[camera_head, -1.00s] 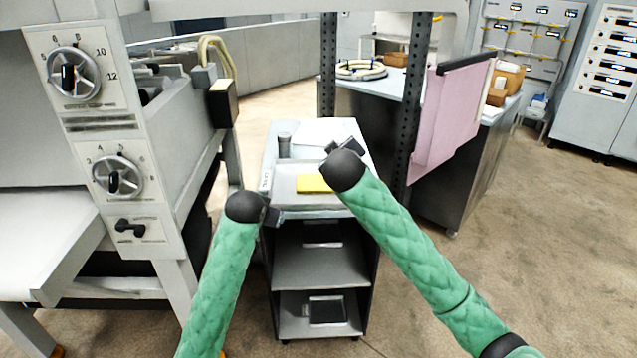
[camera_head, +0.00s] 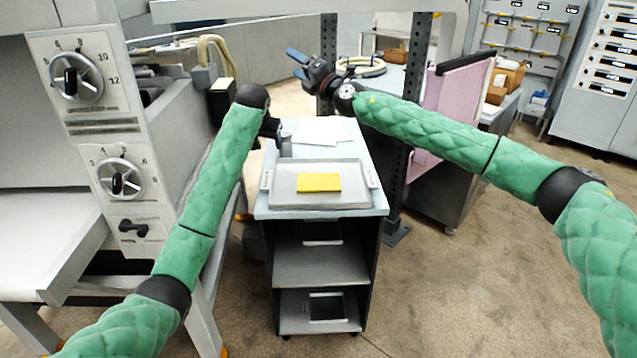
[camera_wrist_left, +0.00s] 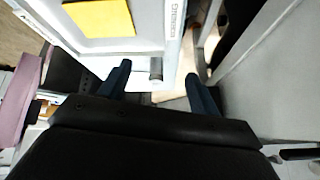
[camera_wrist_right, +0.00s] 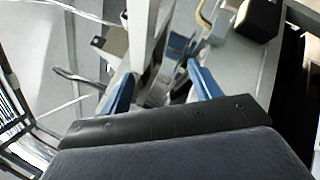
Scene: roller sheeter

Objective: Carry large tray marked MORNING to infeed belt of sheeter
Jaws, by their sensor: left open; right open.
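A shallow grey tray (camera_head: 288,202) lies flat on the cart top, with a yellow sheet (camera_head: 319,182) on it. Small labels sit at its left and right sides; the left wrist view shows one label (camera_wrist_left: 174,20), whose lettering is hard to read. My left gripper (camera_head: 274,131) is open and empty at the tray's far left, near a grey cylinder (camera_head: 286,144). My right gripper (camera_head: 300,66) is open and empty, higher up and beyond the cart by the dark post. The sheeter's pale belt (camera_head: 40,250) is at lower left.
The sheeter's dial panel (camera_head: 95,130) stands left of the cart (camera_head: 262,212), with a narrow gap between. White papers (camera_head: 322,130) lie behind the tray. A dark perforated post (camera_head: 412,95) and pink sheet (camera_head: 455,105) stand at right. The floor at front right is clear.

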